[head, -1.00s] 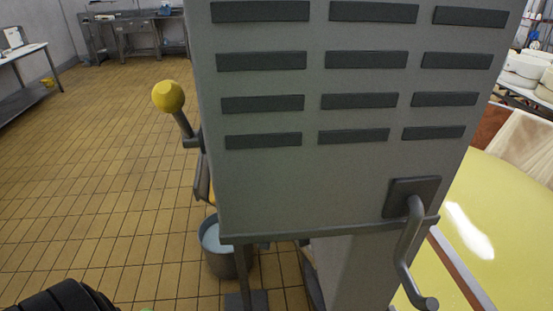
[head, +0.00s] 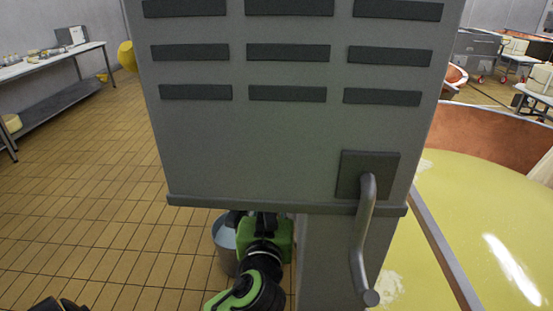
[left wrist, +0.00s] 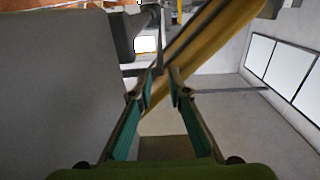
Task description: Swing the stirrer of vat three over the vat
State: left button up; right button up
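A big grey housing (head: 290,125) with dark slots, seemingly the stirrer's drive box, fills the middle of the head view. It stands on a grey column beside a copper vat (head: 480,120) of yellow liquid. My right gripper is not in view.
A pale bucket (head: 224,245) stands on the tiled floor behind my left gripper. A long table (head: 60,82) is at the far left. The tiled floor at left is clear. A yellow-brown slanted bar (left wrist: 205,45) shows beyond the fingers in the left wrist view.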

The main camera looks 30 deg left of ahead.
pick_arm(q)
jog(key=p+x, duration=0.1)
jog(key=x, duration=0.3)
jog(key=p+x, duration=0.1)
jog(key=x, duration=0.3)
jog(key=r+p+x, duration=0.1)
jog(key=x, duration=0.3)
jog(key=shift+w+p, duration=0.25)
jog(key=shift+p, duration=0.1)
jog(key=shift+w+a+f, duration=0.15)
jog(key=shift+w+a, duration=0.15)
jog(key=shift+w, duration=0.2)
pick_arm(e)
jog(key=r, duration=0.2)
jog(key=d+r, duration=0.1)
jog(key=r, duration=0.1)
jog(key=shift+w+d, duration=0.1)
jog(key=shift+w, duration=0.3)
pick_arm(q)
grip_shut()
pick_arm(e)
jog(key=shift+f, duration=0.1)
